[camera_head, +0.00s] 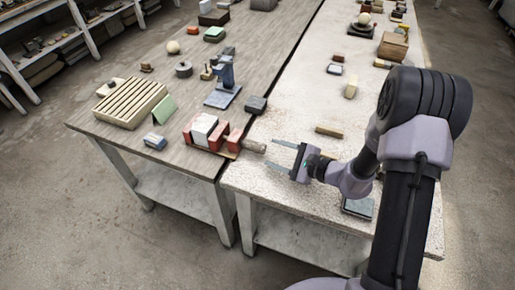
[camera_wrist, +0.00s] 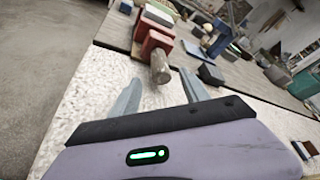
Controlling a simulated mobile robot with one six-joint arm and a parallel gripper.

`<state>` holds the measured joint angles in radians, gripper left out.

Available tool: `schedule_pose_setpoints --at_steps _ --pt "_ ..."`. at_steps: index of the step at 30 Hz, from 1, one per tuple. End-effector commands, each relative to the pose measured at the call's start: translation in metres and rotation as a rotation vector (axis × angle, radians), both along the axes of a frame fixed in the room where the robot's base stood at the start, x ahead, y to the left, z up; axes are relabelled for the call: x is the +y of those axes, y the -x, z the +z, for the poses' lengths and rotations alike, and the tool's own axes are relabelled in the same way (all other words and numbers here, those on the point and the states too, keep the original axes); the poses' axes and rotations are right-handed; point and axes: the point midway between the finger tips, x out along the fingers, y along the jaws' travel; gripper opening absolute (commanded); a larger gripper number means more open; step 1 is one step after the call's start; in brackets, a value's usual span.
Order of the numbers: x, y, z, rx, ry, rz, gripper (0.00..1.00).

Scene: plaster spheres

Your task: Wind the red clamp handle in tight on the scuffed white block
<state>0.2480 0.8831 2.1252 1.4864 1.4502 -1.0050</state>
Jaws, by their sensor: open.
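The red clamp (camera_head: 219,137) sits at the near right corner of the left wooden table, its jaws on either side of the white block (camera_head: 203,126). The block also shows in the wrist view (camera_wrist: 158,15). The clamp's handle (camera_head: 253,146) is a dull grey-brown rod pointing right toward my gripper; in the wrist view (camera_wrist: 160,68) its end faces me. My gripper (camera_head: 272,153) is open and empty, its fingers pointing at the handle's end. In the wrist view the handle's end shows between the fingertips (camera_wrist: 159,76), apparently just ahead of them. Whether the jaws touch the block is unclear.
A dark grey block (camera_head: 256,105) lies beyond the handle, and a blue vise-like tool (camera_head: 224,85) stands farther back. A wooden slatted rack (camera_head: 130,103) and a small blue-white block (camera_head: 154,141) are left of the clamp. A brown bar (camera_head: 329,131) lies on the pale table.

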Motion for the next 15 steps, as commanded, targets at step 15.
schedule_pose_setpoints --at_steps 15 --pt "0.063 -0.045 -0.024 0.001 0.000 0.001 0.54"
